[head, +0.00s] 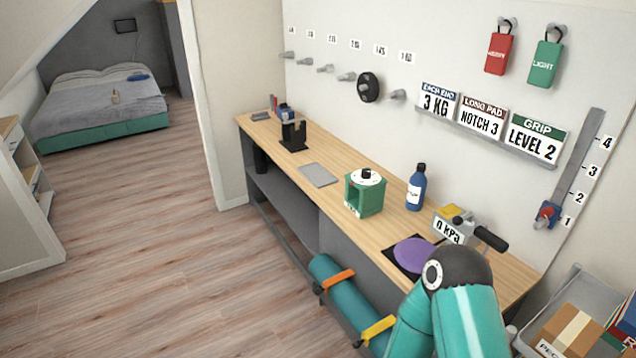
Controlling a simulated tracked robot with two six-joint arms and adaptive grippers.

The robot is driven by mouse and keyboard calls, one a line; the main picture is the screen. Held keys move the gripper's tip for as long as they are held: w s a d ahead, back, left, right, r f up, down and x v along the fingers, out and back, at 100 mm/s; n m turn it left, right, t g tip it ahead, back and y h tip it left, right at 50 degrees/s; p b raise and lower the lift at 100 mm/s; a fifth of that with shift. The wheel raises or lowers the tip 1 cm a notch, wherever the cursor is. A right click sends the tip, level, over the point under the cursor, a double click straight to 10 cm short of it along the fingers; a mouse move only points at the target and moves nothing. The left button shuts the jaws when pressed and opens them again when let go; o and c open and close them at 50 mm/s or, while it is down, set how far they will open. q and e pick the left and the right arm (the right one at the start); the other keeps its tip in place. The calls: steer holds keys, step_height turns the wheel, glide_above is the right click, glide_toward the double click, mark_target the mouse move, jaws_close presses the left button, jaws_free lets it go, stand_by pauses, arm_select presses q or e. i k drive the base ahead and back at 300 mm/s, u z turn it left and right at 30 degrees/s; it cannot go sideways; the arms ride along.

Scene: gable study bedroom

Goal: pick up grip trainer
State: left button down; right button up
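No object is plainly labelled as the grip trainer. The likeliest one is a green block-shaped device (364,194) with a white-and-black dial on top, standing upright on the wooden workbench (270,133), but I cannot tell for sure. A grey device with a "0 kPa" label (450,230) and a black handle stands farther right on the bench. A "GRIP LEVEL 2" sign (535,140) is on the wall ledge above. Part of my teal arm covers the bench's near right end.
A blue bottle (416,188), a purple disc (414,252) on a black mat, a grey plate (318,174) and a black stand (294,137) are on the bench. A teal roll (340,290) lies low before it. A box bin (535,340) stands right. The wooden floor at left is clear.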

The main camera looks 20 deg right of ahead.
mark_target(366, 197)
steer(key=u, duration=0.35)
steer(key=i, duration=1.25)
steer(key=z, duration=0.5)
steer(key=i, duration=0.8)
steer(key=z, duration=0.7)
steer(key=k, duration=0.9)
steer(key=z, duration=0.2)
steer(key=i, duration=0.9)
steer(key=u, duration=0.1)
